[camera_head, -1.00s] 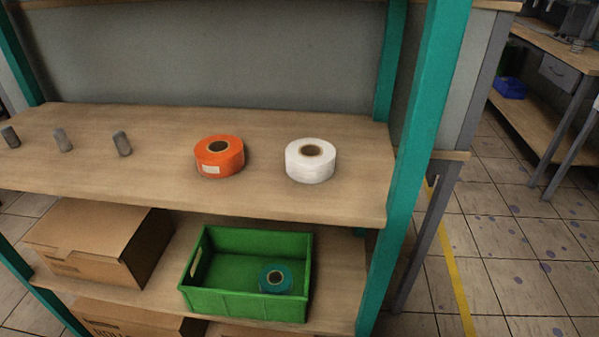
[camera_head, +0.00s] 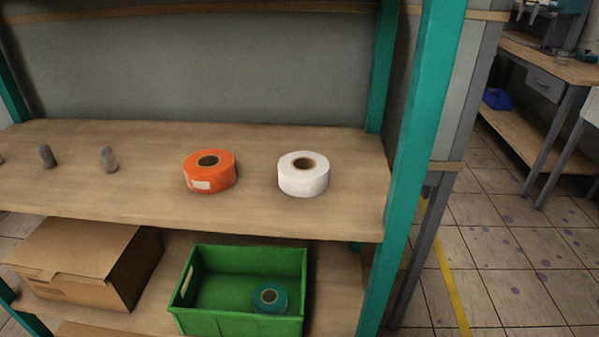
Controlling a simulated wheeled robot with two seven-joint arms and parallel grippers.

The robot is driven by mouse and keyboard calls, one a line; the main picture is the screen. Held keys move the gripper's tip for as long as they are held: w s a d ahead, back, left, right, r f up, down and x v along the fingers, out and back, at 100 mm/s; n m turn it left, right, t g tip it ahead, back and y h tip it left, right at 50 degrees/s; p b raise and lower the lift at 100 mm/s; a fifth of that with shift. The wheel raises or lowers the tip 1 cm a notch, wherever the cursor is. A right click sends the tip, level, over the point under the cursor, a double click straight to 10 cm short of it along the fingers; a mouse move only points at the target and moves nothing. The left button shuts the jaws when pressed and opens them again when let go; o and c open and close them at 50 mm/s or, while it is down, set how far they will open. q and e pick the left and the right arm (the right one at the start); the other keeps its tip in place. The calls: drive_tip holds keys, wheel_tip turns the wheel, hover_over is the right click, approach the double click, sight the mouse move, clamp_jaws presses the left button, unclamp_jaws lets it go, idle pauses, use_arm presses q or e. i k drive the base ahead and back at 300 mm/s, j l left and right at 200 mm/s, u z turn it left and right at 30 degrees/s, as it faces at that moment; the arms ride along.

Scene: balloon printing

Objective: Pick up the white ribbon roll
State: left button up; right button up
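The white ribbon roll (camera_head: 303,180) lies flat on the upper wooden shelf, toward its right end, with its brown core facing up. It stands apart from the orange ribbon roll (camera_head: 210,178) to its left. Nothing touches or covers it. Neither of my grippers shows in the head view.
The wooden shelf (camera_head: 110,198) also holds small grey cylinders (camera_head: 108,159) at the left. A teal post (camera_head: 418,150) rises at its right end. Below are a green crate (camera_head: 240,328) with a teal roll (camera_head: 269,298) in it and a cardboard box (camera_head: 75,260).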

sight(302, 174)
drive_tip(key=l+u, duration=0.15)
drive_tip(key=u, duration=0.25)
drive_tip(key=l+u, duration=0.15)
drive_tip(key=u, duration=0.2)
drive_tip(key=l+u, duration=0.25)
drive_tip(key=l, duration=0.45)
drive_tip(key=k+l+u, duration=0.1)
drive_tip(key=l+u, duration=0.2)
drive_tip(key=l, duration=0.45)
drive_tip(key=k+l, duration=0.1)
drive_tip(key=l, duration=0.55)
